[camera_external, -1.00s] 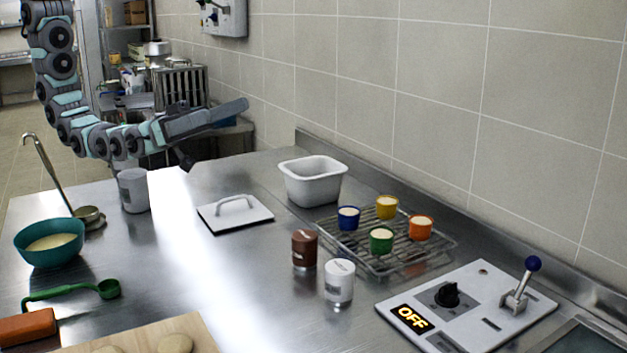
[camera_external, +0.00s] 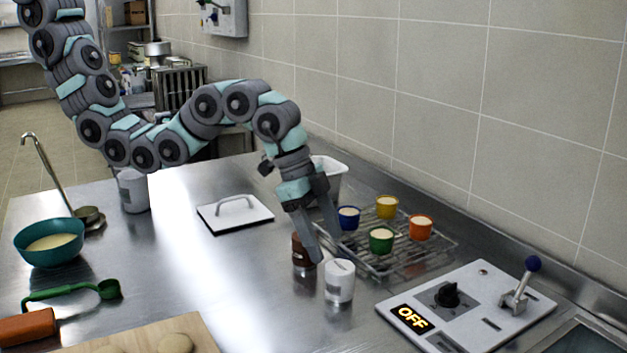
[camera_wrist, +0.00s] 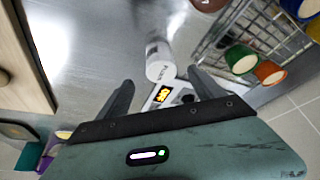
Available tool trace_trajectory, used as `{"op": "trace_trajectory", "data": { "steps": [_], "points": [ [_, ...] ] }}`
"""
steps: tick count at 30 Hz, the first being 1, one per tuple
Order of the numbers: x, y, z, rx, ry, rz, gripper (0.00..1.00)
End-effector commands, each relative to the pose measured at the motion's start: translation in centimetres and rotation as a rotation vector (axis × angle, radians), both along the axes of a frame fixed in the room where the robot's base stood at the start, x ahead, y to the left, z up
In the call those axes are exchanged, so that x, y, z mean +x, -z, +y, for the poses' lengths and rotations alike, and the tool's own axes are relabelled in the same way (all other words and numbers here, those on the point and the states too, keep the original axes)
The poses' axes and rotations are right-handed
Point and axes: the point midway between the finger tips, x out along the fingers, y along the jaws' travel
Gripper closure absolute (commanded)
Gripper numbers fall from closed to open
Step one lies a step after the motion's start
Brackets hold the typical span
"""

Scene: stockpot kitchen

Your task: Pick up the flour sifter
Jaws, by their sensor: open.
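A white cylindrical canister with dark lettering (camera_external: 339,281) stands upright on the steel counter; it also shows in the wrist view (camera_wrist: 159,60). A brown canister (camera_external: 303,250) stands just behind it, partly hidden by a finger. A grey-white cup (camera_external: 133,192) stands at the far left, partly behind my arm. I cannot read the lettering to tell which is the flour sifter. My gripper (camera_external: 326,245) points down, open and empty, just above and behind the white canister. In the wrist view the canister lies ahead, between the fingers (camera_wrist: 161,80).
A wire rack (camera_external: 410,262) with several coloured cups is close on the right. A control panel (camera_external: 470,300) with a lever (camera_external: 520,285) stands front right. A white tub (camera_external: 328,178) is behind my gripper. A lid (camera_external: 236,215) lies left; the counter between is clear.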

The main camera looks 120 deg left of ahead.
Motion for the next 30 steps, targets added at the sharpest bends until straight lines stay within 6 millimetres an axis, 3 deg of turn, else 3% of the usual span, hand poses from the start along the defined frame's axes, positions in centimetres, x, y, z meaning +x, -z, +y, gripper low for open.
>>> {"op": "trace_trajectory", "data": {
  "steps": [5, 15, 23, 30],
  "points": [
    [-0.1, 0.7, 0.1, -0.005, 0.001, 0.018, 0.23],
    [1.6, 4.7, 0.4, -0.004, -0.001, 0.018, 0.23],
    [2.1, 5.8, 0.4, -0.003, -0.001, 0.014, 0.23],
    [2.8, 8.5, 0.6, -0.004, -0.001, 0.016, 0.23]
  ]
}}
